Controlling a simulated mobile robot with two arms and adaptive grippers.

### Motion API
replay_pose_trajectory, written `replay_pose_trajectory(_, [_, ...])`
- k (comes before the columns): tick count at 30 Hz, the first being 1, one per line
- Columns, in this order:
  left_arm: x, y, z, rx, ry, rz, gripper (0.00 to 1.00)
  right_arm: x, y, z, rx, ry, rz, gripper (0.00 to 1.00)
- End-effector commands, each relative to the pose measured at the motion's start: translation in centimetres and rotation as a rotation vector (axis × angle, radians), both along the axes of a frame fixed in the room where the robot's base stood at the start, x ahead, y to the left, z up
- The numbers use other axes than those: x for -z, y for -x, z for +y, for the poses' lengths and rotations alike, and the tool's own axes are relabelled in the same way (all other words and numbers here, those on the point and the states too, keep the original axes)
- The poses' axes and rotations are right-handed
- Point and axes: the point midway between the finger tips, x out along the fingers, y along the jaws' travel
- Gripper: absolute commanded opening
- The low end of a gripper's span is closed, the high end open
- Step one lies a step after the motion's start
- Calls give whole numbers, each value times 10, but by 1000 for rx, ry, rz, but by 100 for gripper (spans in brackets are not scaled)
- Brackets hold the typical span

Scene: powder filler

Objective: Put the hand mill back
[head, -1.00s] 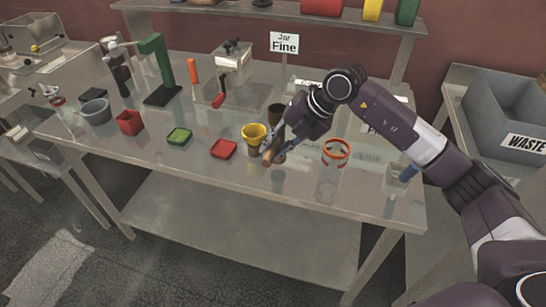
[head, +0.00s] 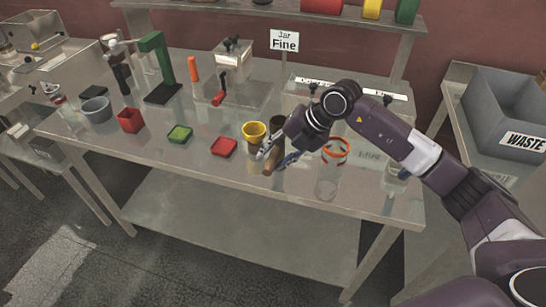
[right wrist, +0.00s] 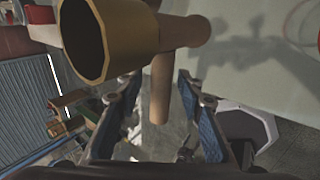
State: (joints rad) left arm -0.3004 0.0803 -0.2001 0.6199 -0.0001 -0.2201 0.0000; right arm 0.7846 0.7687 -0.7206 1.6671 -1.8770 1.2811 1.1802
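My right gripper (head: 275,158) is low over the front of the steel table, just right of a yellow cup (head: 254,129). In the right wrist view its two fingers (right wrist: 157,95) stand apart. A brown rod (right wrist: 159,90) lies between them, with gaps showing on both sides. The rod joins a brown cylinder (right wrist: 185,31), seemingly the hand mill, though I cannot be sure. A dark brown cup (head: 277,122) shows behind the gripper. My left gripper is out of view.
A clear jar with an orange rim (head: 336,148) stands close right of the gripper. A red tray (head: 224,147) and a green tray (head: 179,134) lie to the left. A steel box with a red-handled crank (head: 234,62) and a green stand (head: 160,70) are behind. A waste bin (head: 500,105) is right.

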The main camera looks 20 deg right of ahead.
Motion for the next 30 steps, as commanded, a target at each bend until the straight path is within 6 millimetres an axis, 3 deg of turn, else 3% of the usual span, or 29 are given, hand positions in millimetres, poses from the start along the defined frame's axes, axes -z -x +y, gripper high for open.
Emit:
replay_pose_trajectory(5, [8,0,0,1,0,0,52,-18,6,-12,2,1,-5,35])
replay_pose_trajectory(18, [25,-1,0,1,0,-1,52,-88,32,-50,2,1,-2,35])
replay_pose_trajectory(30, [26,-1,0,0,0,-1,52,-99,37,-54,-1,1,0,35])
